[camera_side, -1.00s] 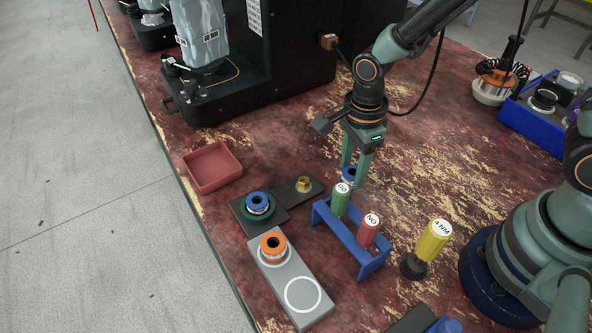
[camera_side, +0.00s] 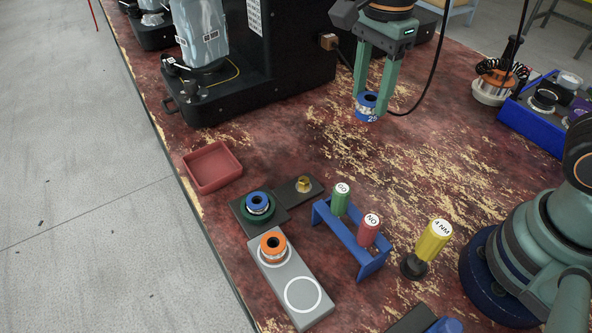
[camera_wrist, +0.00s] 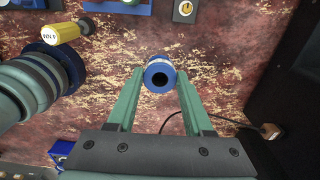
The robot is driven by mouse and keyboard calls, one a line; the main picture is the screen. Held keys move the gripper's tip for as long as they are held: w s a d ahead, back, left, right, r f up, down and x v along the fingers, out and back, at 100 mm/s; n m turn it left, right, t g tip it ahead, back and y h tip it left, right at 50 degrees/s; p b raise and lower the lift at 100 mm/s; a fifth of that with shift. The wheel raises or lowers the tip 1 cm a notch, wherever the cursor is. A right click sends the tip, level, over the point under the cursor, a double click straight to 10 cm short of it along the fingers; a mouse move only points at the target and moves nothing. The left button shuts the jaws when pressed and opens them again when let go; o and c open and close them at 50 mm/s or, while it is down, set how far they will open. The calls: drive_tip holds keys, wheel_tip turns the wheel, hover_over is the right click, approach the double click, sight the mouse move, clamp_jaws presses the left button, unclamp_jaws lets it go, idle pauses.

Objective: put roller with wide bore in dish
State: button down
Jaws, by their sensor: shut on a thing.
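My gripper (camera_side: 376,103) is shut on a blue-topped roller (camera_side: 367,106) with "25" marked on its side and holds it upright above the bench. The wrist view shows this roller (camera_wrist: 159,75) between the two green fingers, with a dark bore in its end. The square red dish (camera_side: 212,167) lies empty at the left edge of the bench, well left of and nearer than my gripper. Another blue-topped roller (camera_side: 258,203) sits on a green round seat on a dark plate. An orange-topped roller (camera_side: 273,247) stands on a grey block.
A blue rack (camera_side: 350,238) holds a green GO gauge (camera_side: 341,198) and a red NO gauge (camera_side: 369,229). A yellow driver (camera_side: 432,240) stands beside it. A black machine (camera_side: 270,70) borders the back left. A blue bin (camera_side: 535,120) is at right. Bench between dish and gripper looks clear.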

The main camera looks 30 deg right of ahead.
drive_tip(key=w+d+f+n, duration=0.1)
drive_tip(key=d+f+n, duration=0.2)
drive_tip(key=d+n, duration=0.7)
drive_tip(key=n, duration=0.8)
drive_tip(key=shift+w+d, duration=0.25)
drive_tip(key=shift+w, duration=0.15)
wheel_tip(320, 180, up, 3)
drive_tip(key=m, duration=0.2)
hover_over(352, 178)
drive_tip(key=s+a, duration=0.3)
drive_tip(key=shift+w+r, duration=0.15)
drive_tip(key=shift+r, duration=0.05)
drive_tip(key=shift+a+f, duration=0.1)
drive_tip(key=shift+f, duration=0.2)
wheel_tip(352, 178, down, 19)
drive_tip(key=shift+f, duration=0.15)
drive_tip(key=shift+f, duration=0.1)
drive_tip(key=shift+c, duration=1.5)
unclamp_jaws()
